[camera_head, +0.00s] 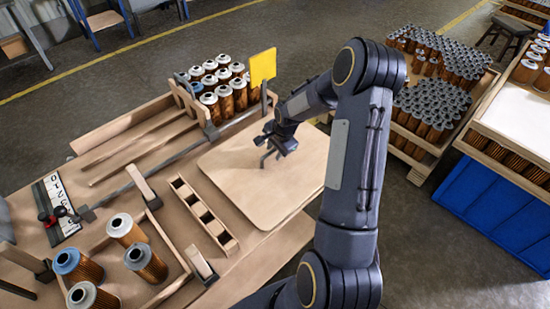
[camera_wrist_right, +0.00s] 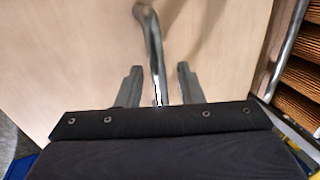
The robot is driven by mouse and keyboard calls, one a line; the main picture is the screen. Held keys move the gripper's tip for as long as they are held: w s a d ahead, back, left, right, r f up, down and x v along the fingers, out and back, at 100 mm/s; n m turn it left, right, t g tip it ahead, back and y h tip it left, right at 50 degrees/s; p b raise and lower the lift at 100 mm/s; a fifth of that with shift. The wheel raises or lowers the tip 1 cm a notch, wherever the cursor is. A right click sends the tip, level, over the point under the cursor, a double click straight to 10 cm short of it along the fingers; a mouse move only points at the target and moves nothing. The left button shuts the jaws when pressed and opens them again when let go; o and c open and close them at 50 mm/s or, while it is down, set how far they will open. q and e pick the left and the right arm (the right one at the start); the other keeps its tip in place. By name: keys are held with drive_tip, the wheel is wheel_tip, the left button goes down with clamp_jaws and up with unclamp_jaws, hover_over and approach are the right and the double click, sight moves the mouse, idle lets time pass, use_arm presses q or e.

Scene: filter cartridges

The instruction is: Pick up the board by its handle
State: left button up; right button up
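The board (camera_head: 235,180) is a pale wooden panel with rounded corners, lying flat on the workbench in the head view. Its bare surface also fills much of the right wrist view (camera_wrist_right: 70,60). A shiny metal bar handle (camera_wrist_right: 153,40) stands over it. My right gripper (camera_head: 268,155) is low over the middle of the board. In the right wrist view, its two fingers (camera_wrist_right: 158,78) are apart, one on each side of the handle, with visible gaps. The head view hides most of the handle behind the gripper. My left gripper is not in view.
A slotted wooden block (camera_head: 204,213) lies left of the board. Several filter cartridges (camera_head: 125,230) stand in a tray at the front left, and more (camera_head: 222,88) stand behind the board beside a yellow card (camera_head: 262,67). A blue crate (camera_head: 480,205) stands right.

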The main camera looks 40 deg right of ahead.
drive_tip(key=shift+c, duration=0.4)
clamp_jaws()
idle(0.9)
drive_tip(key=shift+r, duration=0.1)
